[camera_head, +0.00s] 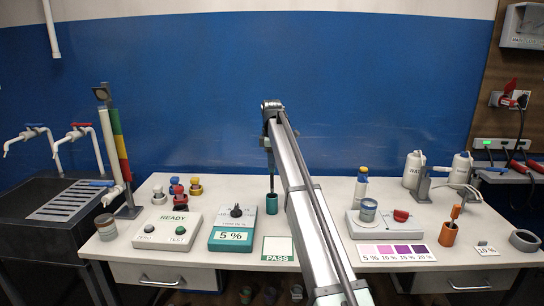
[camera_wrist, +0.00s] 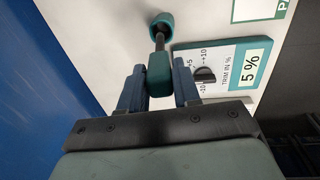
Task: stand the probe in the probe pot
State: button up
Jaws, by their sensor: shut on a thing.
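The probe has a teal handle (camera_wrist: 160,72) and a thin dark shaft; in the head view its shaft (camera_head: 271,183) hangs upright. My gripper (camera_wrist: 160,88) is shut on the handle, a blue finger on each side. In the head view my gripper (camera_head: 269,155) is partly hidden by my arm, above the back of the table. A teal pot (camera_head: 271,204) stands right below the probe; it also shows in the wrist view (camera_wrist: 162,21). The shaft's lower end reaches the pot's mouth and appears to be inside it; how deep is hidden.
A teal trim box (camera_head: 232,230) reading 5 % stands to the left of the pot. A PASS card (camera_head: 279,249) lies in front. A brown pot with an orange-handled tool (camera_head: 449,233) stands at the right. My arm crosses the table's middle.

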aim_at(272, 172)
jog(key=shift+w+f, duration=0.15)
jog(key=shift+f, duration=3.75)
jog(key=o, duration=1.1)
jog(key=shift+o, duration=0.2)
jog(key=shift+r, duration=0.1)
jog(key=r, duration=0.4)
jog(key=s+r, duration=0.1)
jog(key=r, duration=0.8)
jog(key=shift+s+r, duration=0.25)
jog(key=shift+s, duration=0.1)
